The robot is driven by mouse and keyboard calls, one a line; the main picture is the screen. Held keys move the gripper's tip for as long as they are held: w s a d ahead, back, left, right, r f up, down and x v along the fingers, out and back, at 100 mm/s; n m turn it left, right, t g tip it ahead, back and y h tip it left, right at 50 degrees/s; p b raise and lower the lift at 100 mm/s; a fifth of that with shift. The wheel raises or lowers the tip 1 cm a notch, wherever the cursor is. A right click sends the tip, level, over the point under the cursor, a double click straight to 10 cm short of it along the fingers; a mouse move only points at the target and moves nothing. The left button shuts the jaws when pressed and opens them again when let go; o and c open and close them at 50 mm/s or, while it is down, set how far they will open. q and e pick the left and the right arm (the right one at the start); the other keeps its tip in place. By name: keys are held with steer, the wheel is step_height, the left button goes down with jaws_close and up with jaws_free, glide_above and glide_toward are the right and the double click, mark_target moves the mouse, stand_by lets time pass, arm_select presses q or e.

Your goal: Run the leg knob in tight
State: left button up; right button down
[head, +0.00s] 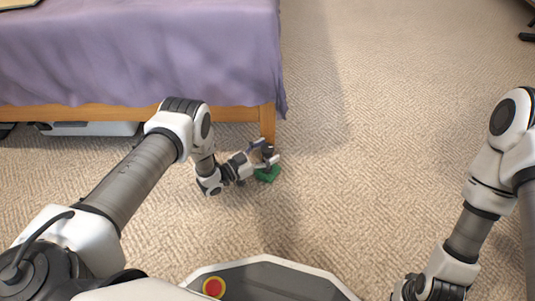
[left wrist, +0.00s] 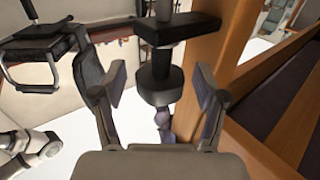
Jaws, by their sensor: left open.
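The wooden bed leg (head: 268,122) stands at the near right corner of the bed. A dark round knob (left wrist: 160,85) with a stem and a flat dark bar shows in the left wrist view, beside the wooden leg (left wrist: 232,40). My left gripper (head: 269,153) is low by the foot of the leg, its fingers spread. In the left wrist view the knob is between the two open fingers (left wrist: 158,98), with visible gaps on both sides. Whether it is touched at depth is unclear.
The bed (head: 180,109) with a purple cover (head: 150,50) overhangs behind my left gripper. A green piece (head: 267,174) lies on the carpet just under the gripper. A pale box (head: 90,129) is under the bed. The carpet (head: 390,130) to the right is clear.

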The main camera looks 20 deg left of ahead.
arm_select(q)
steer(key=shift+w+d, duration=0.15)
steer(key=shift+w, duration=0.1)
arm_select(e)
steer(key=shift+w+f, duration=0.1)
arm_select(q)
steer(key=c, duration=1.2)
steer(key=shift+o, duration=0.2)
steer(key=shift+h, duration=0.3)
arm_select(e)
steer(key=shift+f, duration=0.15)
